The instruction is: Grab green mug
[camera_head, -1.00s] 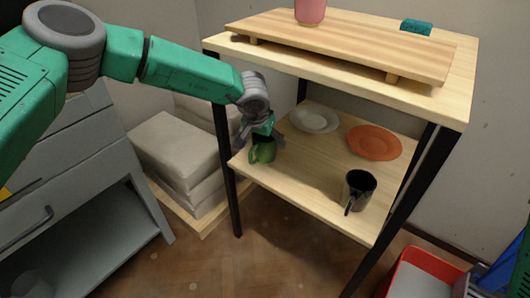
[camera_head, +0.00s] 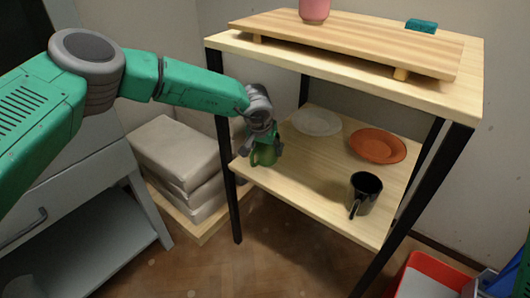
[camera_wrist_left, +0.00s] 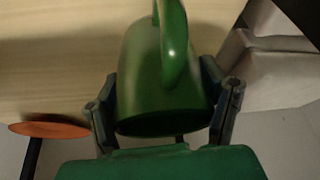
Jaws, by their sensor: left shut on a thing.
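The green mug (camera_head: 263,156) is at the left end of the lower shelf in the head view. My left gripper (camera_head: 264,146) is shut on it from above, with fingers on both sides of the mug. In the left wrist view the mug (camera_wrist_left: 165,75) fills the middle, its handle toward the top, between the two fingers of my left gripper (camera_wrist_left: 167,108). I cannot tell whether the mug's base still touches the shelf. My right gripper is not in view.
The lower shelf (camera_head: 310,180) also holds a black mug (camera_head: 366,194), an orange plate (camera_head: 378,146) and a white plate (camera_head: 317,122). The shelf's upper board (camera_head: 350,62) overhangs, and a black post (camera_head: 229,165) stands close left of my gripper. Stacked bags (camera_head: 178,160) lie left.

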